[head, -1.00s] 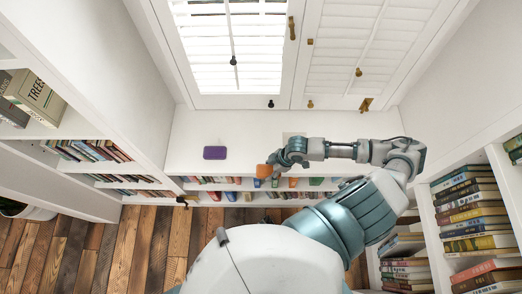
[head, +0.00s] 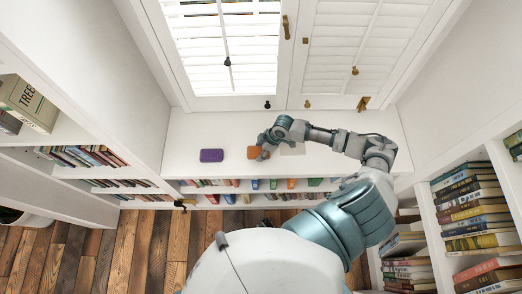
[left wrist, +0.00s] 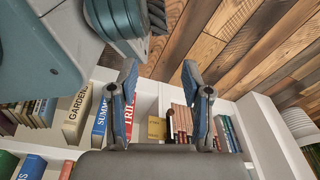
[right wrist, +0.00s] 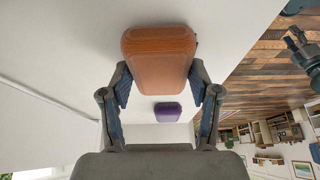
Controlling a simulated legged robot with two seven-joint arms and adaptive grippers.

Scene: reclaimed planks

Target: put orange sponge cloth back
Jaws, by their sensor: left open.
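The orange sponge cloth (head: 254,152) is a rounded block over the white ledge below the shuttered window. It also shows large in the right wrist view (right wrist: 160,58), between the fingertips. My right gripper (head: 264,147) is shut on it, with a finger against each side (right wrist: 160,85). Whether its underside touches the ledge I cannot tell. A similar purple block (head: 211,155) lies on the ledge to the left of the orange one, with a gap between. My left gripper (left wrist: 159,78) is open and empty above floor and bookshelves; it is outside the head view.
The white ledge (head: 190,130) has a pale square patch (head: 292,148) partly behind my right arm. Books (head: 255,184) fill the shelf under its front edge. Bookcases stand left and right. Window shutters (head: 225,50) rise behind the ledge. The wooden floor (head: 140,245) is clear.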

